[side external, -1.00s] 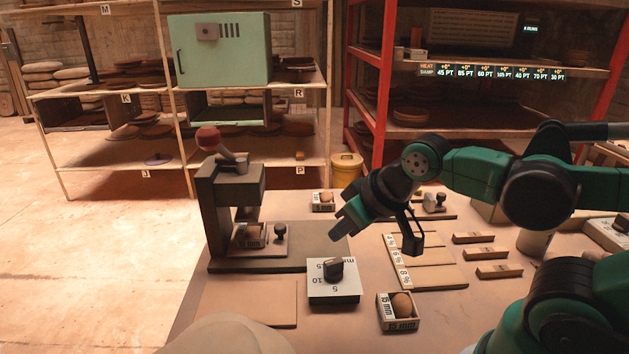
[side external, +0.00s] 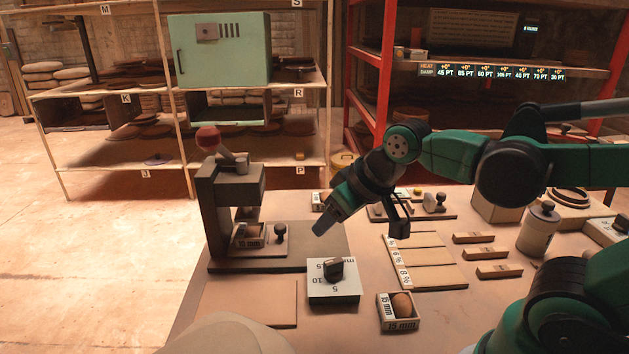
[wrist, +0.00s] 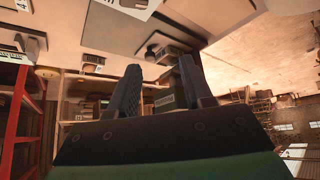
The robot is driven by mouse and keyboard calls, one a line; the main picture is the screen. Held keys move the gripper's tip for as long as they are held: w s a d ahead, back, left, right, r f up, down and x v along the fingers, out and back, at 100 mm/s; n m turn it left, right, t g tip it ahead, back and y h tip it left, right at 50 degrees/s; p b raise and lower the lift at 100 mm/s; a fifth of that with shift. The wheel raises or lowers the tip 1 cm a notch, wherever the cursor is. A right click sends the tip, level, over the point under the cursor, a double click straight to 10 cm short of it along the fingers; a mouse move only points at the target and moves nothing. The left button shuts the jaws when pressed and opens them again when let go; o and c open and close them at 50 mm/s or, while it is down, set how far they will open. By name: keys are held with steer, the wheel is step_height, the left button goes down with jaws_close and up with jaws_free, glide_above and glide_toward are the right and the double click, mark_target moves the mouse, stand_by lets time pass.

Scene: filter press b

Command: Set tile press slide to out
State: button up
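The tile press (side external: 229,186) is a grey frame with a red-ball lever, standing on a dark base plate at the left of the bench.
A white dial block (side external: 333,288) with a dark knob stands in front of the press base. A 15 mm box (side external: 399,312) with a round brown piece is at the front. A slotted board (side external: 426,262) lies to the right. A bare board (side external: 247,301) lies at front left.

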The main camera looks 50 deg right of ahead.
steer(key=w+d+g, duration=0.1)
steer(key=w+d, duration=0.1)
steer(key=w, duration=0.5)
steer(key=g, duration=0.1)
glide_toward(280, 226)
steer(key=x, duration=0.3)
steer(key=shift+x, duration=2.95)
jaws_close()
